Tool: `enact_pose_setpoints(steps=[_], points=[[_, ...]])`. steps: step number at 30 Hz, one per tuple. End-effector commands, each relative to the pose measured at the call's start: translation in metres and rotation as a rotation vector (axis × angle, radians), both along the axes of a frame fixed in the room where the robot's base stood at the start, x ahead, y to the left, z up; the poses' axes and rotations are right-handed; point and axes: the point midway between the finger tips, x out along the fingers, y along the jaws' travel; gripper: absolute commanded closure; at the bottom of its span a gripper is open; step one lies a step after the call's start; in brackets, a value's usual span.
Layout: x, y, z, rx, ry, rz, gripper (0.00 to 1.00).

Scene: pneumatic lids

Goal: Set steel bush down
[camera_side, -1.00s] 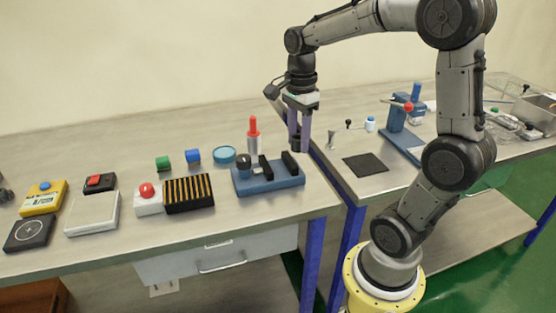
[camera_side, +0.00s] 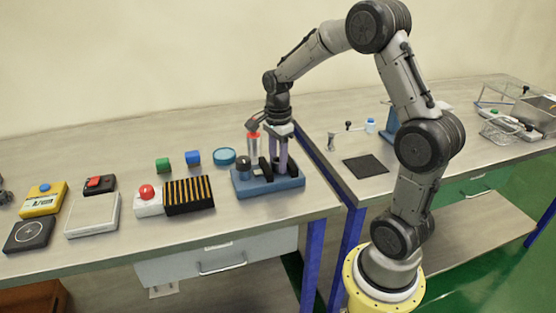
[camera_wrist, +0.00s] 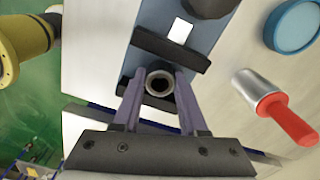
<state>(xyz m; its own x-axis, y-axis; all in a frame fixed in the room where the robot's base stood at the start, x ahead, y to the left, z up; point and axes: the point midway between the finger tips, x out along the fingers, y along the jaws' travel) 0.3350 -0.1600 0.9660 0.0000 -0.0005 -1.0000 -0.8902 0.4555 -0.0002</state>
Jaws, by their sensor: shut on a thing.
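My gripper (camera_side: 279,162) is above the blue fixture (camera_side: 243,187), with its purple fingers reaching down between or close to the two black blocks. In the wrist view my gripper (camera_wrist: 159,92) is shut on the steel bush (camera_wrist: 159,80), a short ring seen from above with a dark bore. The bush appears over or beside the nearer black block (camera_wrist: 133,87), and the other black block (camera_wrist: 168,49) is just beyond it. In the side view the bush cannot be made out clearly. Whether it touches the fixture cannot be told.
A red-handled tool with a metal body (camera_wrist: 274,107) stands close behind the fixture. A blue round dish (camera_side: 224,156) and a black-and-yellow striped block (camera_side: 189,195) are to the left. A black mat (camera_side: 365,166) lies on the right-hand table.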

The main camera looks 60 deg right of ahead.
Motion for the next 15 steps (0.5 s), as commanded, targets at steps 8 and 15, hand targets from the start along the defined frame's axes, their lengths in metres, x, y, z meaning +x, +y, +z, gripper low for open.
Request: enact_pose_setpoints(steps=[8,15], points=[[-0.0001,0.0000,-0.0019,0.000,0.000,0.000,1.00],[-0.0002,0.0001,-0.0031,0.000,0.001,0.000,0.28]])
